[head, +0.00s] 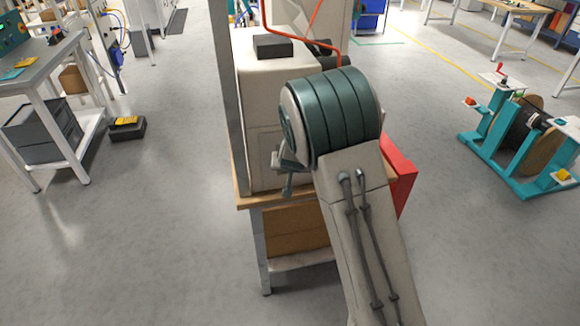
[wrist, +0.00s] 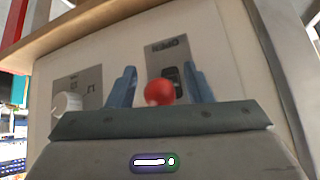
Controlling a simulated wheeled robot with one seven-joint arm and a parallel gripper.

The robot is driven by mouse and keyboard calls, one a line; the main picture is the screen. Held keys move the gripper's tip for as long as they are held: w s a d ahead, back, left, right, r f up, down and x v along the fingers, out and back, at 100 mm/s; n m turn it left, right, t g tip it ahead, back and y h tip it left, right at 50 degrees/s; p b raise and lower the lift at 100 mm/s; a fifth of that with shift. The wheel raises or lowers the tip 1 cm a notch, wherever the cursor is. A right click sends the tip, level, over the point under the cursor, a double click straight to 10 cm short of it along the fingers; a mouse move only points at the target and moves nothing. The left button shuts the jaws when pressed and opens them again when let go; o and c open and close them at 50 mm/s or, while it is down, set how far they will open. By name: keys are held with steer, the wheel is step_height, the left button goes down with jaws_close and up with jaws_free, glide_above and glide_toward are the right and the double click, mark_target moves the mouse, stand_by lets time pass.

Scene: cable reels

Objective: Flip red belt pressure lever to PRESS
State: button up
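In the wrist view, a red ball knob (wrist: 160,92) stands out from a dark slot on a grey plate (wrist: 168,52) on a pale panel. The plate's lettering appears upside down and seems to read OPEN; I see no PRESS mark. My gripper (wrist: 160,86) is open, with one blue finger on each side of the red knob. I cannot tell whether either finger touches it. The lever's shaft is mostly hidden behind the knob. In the head view, my arm covers much of the white machine (head: 262,95), and the red knob does not show.
A white dial (wrist: 67,103) sits on another plate left of the knob. The machine stands on a wooden-topped bench (head: 243,200). A red panel (head: 403,178) is at its right. A teal reel stand (head: 480,150) is further right. Open floor lies at left.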

steer(key=p+v, duration=0.2)
steer(key=v, duration=1.1)
steer(key=shift+s+r+p, duration=0.3)
steer(key=shift+d, duration=0.1)
steer(key=s+d+r+g+b, duration=0.1)
steer(key=s+d, duration=0.3)
steer(key=s, duration=0.5)
steer(key=s+d+r+g, duration=0.1)
steer(key=s+d+r, duration=0.2)
steer(key=s, duration=0.6)
steer(key=s+d+r+g+b, duration=0.1)
steer(key=s+d+r+g, duration=0.1)
steer(key=s+d, duration=0.5)
steer(key=shift+s+r+n+h+b, duration=0.35)
steer(key=shift+s+r, duration=0.25)
steer(key=shift+s, duration=0.45)
